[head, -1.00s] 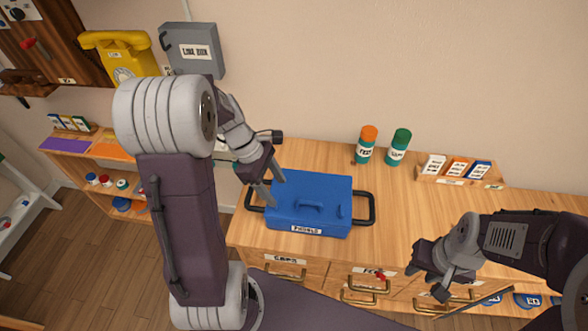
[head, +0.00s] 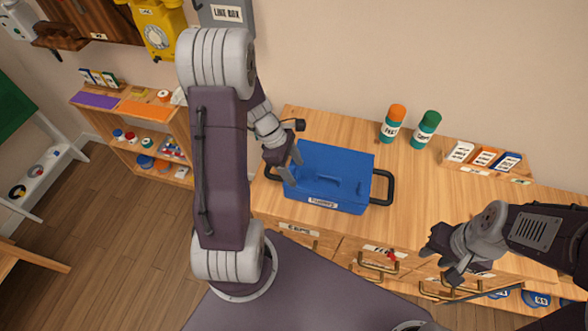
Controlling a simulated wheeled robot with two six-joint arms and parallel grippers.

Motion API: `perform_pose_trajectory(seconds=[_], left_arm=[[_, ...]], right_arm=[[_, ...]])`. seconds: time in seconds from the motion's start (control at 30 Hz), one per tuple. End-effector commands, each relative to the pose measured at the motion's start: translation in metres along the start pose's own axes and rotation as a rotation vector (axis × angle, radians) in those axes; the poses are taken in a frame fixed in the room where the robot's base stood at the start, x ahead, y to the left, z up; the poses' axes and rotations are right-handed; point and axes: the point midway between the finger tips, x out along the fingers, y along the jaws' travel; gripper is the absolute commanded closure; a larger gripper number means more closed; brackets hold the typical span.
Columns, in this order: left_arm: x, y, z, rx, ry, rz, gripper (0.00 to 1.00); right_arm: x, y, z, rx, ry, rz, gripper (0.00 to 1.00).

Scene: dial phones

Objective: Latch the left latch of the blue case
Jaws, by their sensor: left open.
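The blue case (head: 335,165) sits shut on the wooden counter, with a label on its front, a handle on its lid and black side handles. My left gripper (head: 292,168) is open and empty at the left end of the case, its fingers over the lid's left edge. I cannot tell whether they touch it. The left latch is hidden or too small to make out behind the fingers. A small blue latch-like piece (head: 360,188) shows near the case's right front. My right gripper (head: 438,264) is open and empty in front of the drawers, away from the case.
Two capped canisters, orange (head: 392,123) and green (head: 425,129), stand at the back of the wooden counter (head: 425,190). A small rack (head: 485,158) holds cards at the right. A yellow phone (head: 157,35) and a grey box hang on the wall. The counter right of the case is clear.

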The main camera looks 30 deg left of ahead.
Motion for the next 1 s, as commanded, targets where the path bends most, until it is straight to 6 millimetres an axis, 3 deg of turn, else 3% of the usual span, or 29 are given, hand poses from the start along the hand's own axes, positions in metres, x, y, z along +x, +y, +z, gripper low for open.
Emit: perform_pose_trajectory(seconds=[0.27, 0.47, 0.77, 1.0], left_arm=[[0.002, 0.000, 0.000, -0.001, 0.000, 0.001, 0.43], [0.002, 0.000, 0.000, 0.000, 0.000, 0.000, 0.98], [0.001, 0.000, 0.001, 0.032, 0.000, -0.014, 1.00], [-0.001, 0.001, 0.002, 0.164, 0.000, -0.069, 1.00]], right_arm=[[0.000, 0.000, 0.000, 0.000, 0.000, 0.000, 0.67], [0.000, 0.000, 0.000, 0.000, 0.000, 0.000, 0.67], [-0.004, 0.000, -0.001, 0.000, 0.000, 0.000, 0.67], [-0.018, 0.000, -0.002, 0.000, 0.000, 0.000, 0.67]])
